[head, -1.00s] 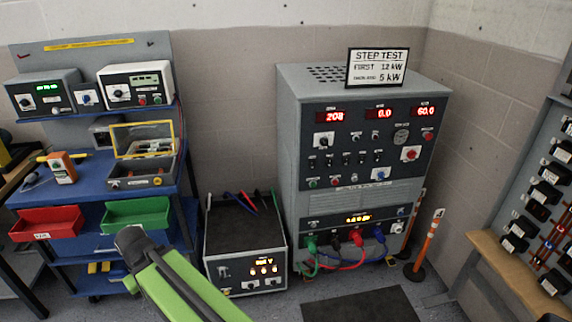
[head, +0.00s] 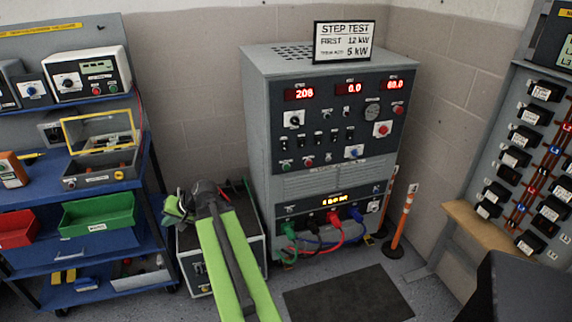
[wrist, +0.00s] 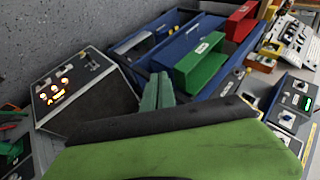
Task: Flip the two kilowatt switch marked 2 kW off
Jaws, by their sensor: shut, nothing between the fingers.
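The grey step-test cabinet (head: 335,150) stands against the wall in the head view. Its dark front panel carries red displays reading about 208, 0.0 and 60.0. Below them are rows of small toggle switches (head: 318,138). Their labels are too small to read, so I cannot tell which is marked 2 kW or how it stands. My gripper (head: 176,207) is left of the cabinet, above the small bench unit, apart from the switches. In the wrist view its green fingers (wrist: 158,91) are together and empty, with the cabinet panel out of view.
A sign (head: 343,41) on top reads first 12 kW, then 5 kW. Coloured cables (head: 335,235) plug in low on the cabinet. An orange-white post (head: 402,222) stands at its right. A blue shelf cart (head: 110,235) is at left. The dark floor mat (head: 348,292) is clear.

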